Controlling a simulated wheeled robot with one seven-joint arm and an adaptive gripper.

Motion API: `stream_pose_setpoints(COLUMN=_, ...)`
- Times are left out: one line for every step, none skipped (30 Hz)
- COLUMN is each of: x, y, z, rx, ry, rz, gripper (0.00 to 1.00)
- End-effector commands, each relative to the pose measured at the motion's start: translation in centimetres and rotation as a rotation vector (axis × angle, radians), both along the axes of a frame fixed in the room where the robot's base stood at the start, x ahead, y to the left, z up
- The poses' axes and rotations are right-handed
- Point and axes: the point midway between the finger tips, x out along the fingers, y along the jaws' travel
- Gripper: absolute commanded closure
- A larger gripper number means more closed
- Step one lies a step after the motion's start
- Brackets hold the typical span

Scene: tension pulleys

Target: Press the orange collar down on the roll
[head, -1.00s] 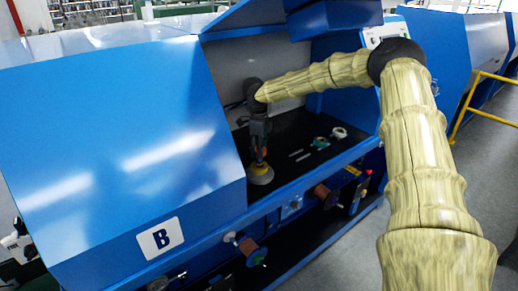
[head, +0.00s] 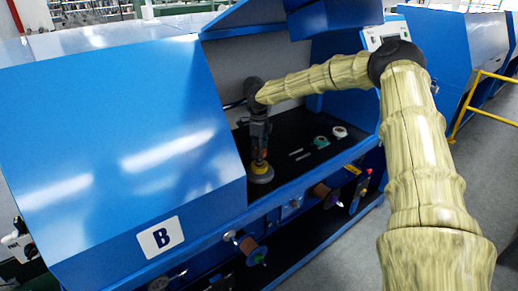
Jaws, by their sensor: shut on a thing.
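My gripper (head: 259,158) points down inside the open blue machine, at the left end of its black deck. It is shut, right above a yellow roll (head: 261,175) near the deck's front edge. A small bit of orange, the collar (head: 260,167), shows between the fingertips and the roll. The collar appears to be at the roll's top. The fingers cover most of it, so I cannot tell how far down it sits.
Two round pulleys, one greenish (head: 321,142) and one pale (head: 339,132), stand on the deck to the right. A blue front ledge (head: 300,176) runs below the deck. Spools (head: 249,246) hang under it.

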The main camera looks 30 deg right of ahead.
Motion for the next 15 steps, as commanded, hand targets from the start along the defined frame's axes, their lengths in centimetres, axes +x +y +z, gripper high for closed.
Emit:
stream_pose_setpoints(x=0.0, y=0.0, z=-0.2, rx=0.0, ry=0.0, rz=0.0, gripper=0.74)
stream_pose_setpoints(x=0.0, y=0.0, z=-0.3, rx=0.0, ry=0.0, rz=0.0, gripper=0.74)
stream_pose_setpoints(x=0.0, y=0.0, z=-0.4, rx=0.0, ry=0.0, rz=0.0, gripper=0.74)
stream_pose_setpoints(x=0.0, y=0.0, z=-0.4, rx=0.0, ry=0.0, rz=0.0, gripper=0.74)
stream_pose_setpoints(x=0.0, y=0.0, z=-0.5, rx=0.0, ry=0.0, rz=0.0, gripper=0.74)
stream_pose_setpoints(x=0.0, y=0.0, z=-0.6, rx=0.0, ry=0.0, rz=0.0, gripper=0.74)
stream_pose_setpoints(x=0.0, y=0.0, z=-0.7, rx=0.0, ry=0.0, rz=0.0, gripper=0.74)
stream_pose_setpoints(x=0.0, y=0.0, z=-0.8, rx=0.0, ry=0.0, rz=0.0, gripper=0.74)
stream_pose_setpoints(x=0.0, y=0.0, z=-0.9, rx=0.0, ry=0.0, rz=0.0, gripper=0.74)
stream_pose_setpoints(x=0.0, y=0.0, z=-1.0, rx=-0.001, ry=-0.001, rz=0.0, gripper=0.74)
stream_pose_setpoints(x=0.0, y=0.0, z=-1.0, rx=-0.001, ry=-0.001, rz=0.0, gripper=0.74)
stream_pose_setpoints(x=0.0, y=0.0, z=-1.1, rx=-0.001, ry=-0.001, rz=0.0, gripper=0.74)
stream_pose_setpoints(x=0.0, y=-0.1, z=-1.2, rx=-0.001, ry=-0.001, rz=0.0, gripper=0.74)
stream_pose_setpoints(x=0.0, y=-0.1, z=-1.3, rx=-0.001, ry=-0.001, rz=0.0, gripper=0.74)
stream_pose_setpoints(x=0.0, y=-0.1, z=-1.4, rx=-0.001, ry=-0.001, rz=0.0, gripper=0.74)
